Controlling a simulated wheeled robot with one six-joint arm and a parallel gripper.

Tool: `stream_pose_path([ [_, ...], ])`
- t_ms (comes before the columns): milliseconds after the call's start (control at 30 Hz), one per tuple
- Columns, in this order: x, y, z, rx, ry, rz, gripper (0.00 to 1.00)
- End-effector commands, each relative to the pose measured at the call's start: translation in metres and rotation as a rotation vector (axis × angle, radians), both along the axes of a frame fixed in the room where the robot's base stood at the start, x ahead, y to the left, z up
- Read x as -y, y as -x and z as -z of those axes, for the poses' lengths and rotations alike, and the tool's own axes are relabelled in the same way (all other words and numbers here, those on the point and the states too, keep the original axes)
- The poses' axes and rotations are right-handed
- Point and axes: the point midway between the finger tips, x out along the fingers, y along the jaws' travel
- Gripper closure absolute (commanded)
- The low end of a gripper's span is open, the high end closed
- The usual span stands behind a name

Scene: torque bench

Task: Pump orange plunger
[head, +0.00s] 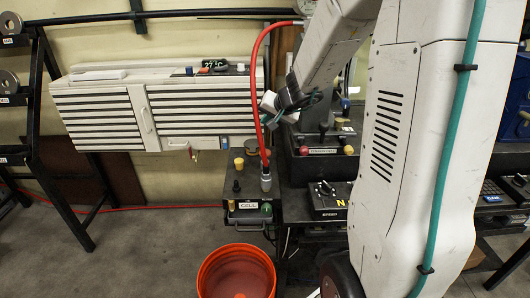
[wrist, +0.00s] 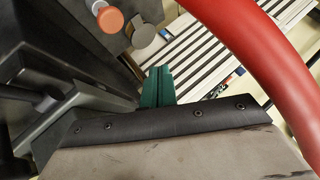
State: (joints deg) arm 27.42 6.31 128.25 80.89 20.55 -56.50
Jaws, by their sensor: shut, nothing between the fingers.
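An orange round knob (wrist: 110,19), which looks like the plunger's top, shows at the upper left of the wrist view, beside a grey disc (wrist: 143,35). In the head view a yellow-orange knob (head: 239,163) stands upright on the box marked CELL (head: 250,212); it seems to be the same one. My gripper (wrist: 157,86) has green fingers, closed together and empty, apart from the orange knob. In the head view my gripper (head: 269,104) is above and right of the box, partly hidden by cables and the red hose.
A thick red hose (head: 256,80) arches down to a fitting on the CELL box, close beside my gripper. A red bucket (head: 236,250) stands on the floor in front. A white slatted cabinet (head: 190,110) hangs behind. A dark bench with knobs (head: 322,150) is to the right.

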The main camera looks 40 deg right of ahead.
Motion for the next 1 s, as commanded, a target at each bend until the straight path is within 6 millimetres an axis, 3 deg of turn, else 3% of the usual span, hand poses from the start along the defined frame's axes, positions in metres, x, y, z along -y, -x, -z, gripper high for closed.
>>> stream_pose_path([
  [333,-0.001,0.0,0.009,-0.002,-0.005,0.0,1.0],
  [800,-0.001,0.001,0.071,-0.004,-0.005,0.0,1.0],
  [1000,-0.001,0.0,0.085,-0.001,-0.005,0.0,1.0],
])
